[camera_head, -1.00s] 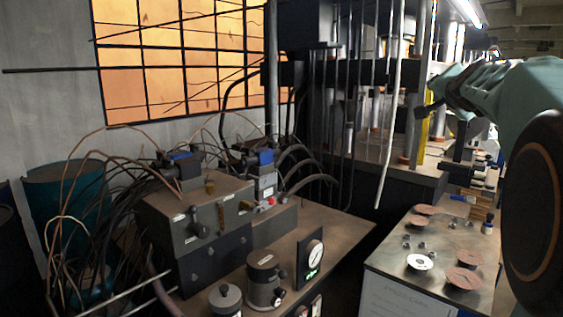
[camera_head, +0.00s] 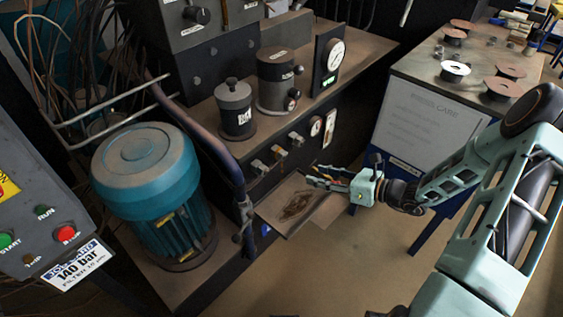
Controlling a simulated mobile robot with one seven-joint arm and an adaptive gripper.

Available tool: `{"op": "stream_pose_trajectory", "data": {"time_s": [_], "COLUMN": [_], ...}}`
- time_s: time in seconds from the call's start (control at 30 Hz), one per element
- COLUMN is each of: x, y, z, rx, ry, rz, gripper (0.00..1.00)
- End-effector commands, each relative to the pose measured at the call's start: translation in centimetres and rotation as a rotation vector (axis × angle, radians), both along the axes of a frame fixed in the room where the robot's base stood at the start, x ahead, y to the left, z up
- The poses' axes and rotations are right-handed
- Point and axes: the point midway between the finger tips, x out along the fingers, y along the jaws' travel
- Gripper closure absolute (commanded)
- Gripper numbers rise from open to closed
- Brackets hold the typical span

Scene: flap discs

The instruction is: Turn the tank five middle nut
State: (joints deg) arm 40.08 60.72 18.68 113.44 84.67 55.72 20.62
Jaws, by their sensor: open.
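Three small fittings sit in a slanted row on the dark front face of the bench: a left one (camera_head: 258,167), a middle one (camera_head: 279,152) with a yellowish part, and a right one (camera_head: 297,138). I cannot read a tank number on them, so I cannot tell which nut is the named one. My gripper (camera_head: 314,177) is open, in front of the bench face, below and to the right of the fittings. It appears apart from them. Its fingertips are small and hard to make out, pointing left.
A brown-stained plate (camera_head: 290,208) juts out beneath my gripper. A blue motor (camera_head: 150,190) and a bent pipe (camera_head: 210,145) stand to the left. A gauge panel (camera_head: 327,60) and dark cylinders (camera_head: 275,82) stand on the bench. A disc table (camera_head: 430,75) is at right; floor is open below.

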Motion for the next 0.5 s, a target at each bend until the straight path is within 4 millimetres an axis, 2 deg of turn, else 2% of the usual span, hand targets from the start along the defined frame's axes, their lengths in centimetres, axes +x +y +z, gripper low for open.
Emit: {"op": "stream_pose_trajectory", "data": {"time_s": [0.03, 0.2, 0.37, 0.5], "x": [-0.4, -0.5, -0.2, 0.8], "y": [0.8, 2.2, 2.6, 3.9], "z": [-1.0, 0.4, 1.3, 1.3], "rx": [0.112, 0.369, 0.447, 0.447], "ry": [0.027, 0.072, 0.082, 0.082], "rz": [-0.047, -0.154, -0.185, -0.181], "gripper": [0.59, 0.59, 0.59, 0.59]}}
